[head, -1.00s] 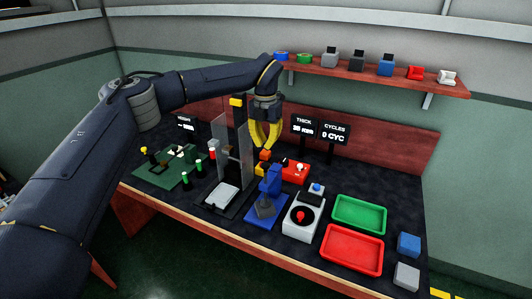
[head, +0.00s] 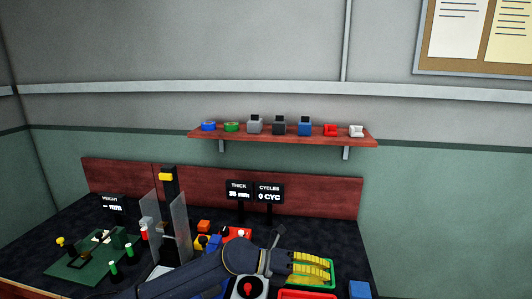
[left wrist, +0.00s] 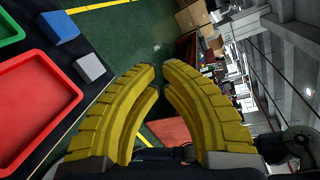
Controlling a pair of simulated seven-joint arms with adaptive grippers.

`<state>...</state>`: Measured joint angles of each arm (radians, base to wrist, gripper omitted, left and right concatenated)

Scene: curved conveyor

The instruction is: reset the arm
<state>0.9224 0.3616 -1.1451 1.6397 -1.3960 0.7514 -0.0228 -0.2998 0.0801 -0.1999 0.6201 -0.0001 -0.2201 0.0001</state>
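My left gripper (head: 312,268) is at the front right of the bench in the head view, over the green tray (head: 338,276) and just behind the red tray (head: 308,295). Its yellow fingers point right and hide much of the green tray. In the left wrist view the fingers (left wrist: 160,72) curve toward each other with a gap between their tips. Nothing is between them, and floor shows beyond. My right gripper is in neither view.
A blue block (head: 359,289) lies right of the trays, also in the left wrist view with a grey block (left wrist: 89,67). A clear-shielded stand (head: 167,205) and a green board (head: 85,268) are at left. Small items line the wall shelf (head: 285,138).

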